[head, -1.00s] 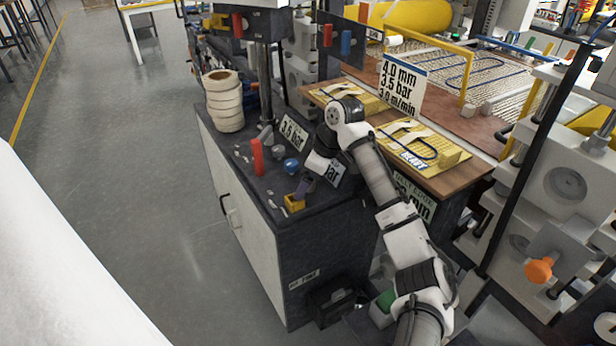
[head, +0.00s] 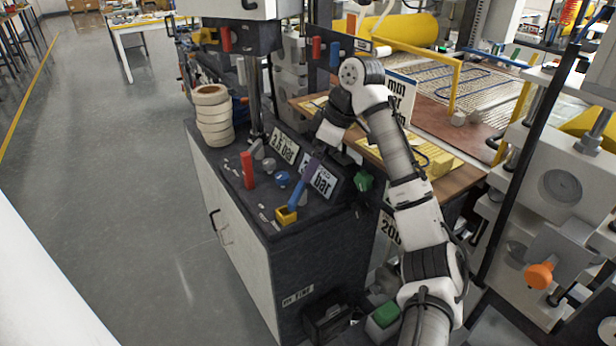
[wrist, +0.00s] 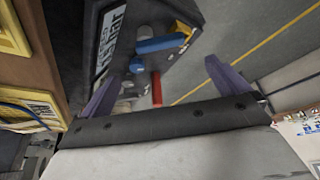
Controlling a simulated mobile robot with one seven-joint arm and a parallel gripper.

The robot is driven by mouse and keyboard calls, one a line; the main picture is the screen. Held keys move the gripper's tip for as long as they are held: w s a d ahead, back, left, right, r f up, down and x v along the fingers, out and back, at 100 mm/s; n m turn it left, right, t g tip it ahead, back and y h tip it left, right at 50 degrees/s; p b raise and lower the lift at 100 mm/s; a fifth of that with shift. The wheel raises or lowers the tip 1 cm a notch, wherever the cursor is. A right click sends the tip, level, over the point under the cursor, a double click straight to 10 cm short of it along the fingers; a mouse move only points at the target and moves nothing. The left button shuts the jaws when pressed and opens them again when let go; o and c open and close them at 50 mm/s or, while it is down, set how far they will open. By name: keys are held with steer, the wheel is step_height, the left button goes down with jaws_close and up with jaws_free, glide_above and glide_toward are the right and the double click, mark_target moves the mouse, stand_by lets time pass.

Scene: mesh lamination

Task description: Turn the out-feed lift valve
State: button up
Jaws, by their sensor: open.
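On the dark cabinet top, a blue lever (head: 297,192) rises at a tilt from a small yellow block (head: 286,216) near the front corner. A red upright handle (head: 247,169) and a round blue knob (head: 282,179) stand left of it. I cannot tell from any readable label which is the out-feed lift valve.
Two pressure signs (head: 285,146) stand behind the controls. A stack of tape rolls (head: 212,115) sits at the cabinet's far left end. A wooden table with yellow pads (head: 440,165) lies to the right. Open floor (head: 120,180) is on the left.

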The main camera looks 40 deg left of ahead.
steer(key=shift+v, duration=1.15)
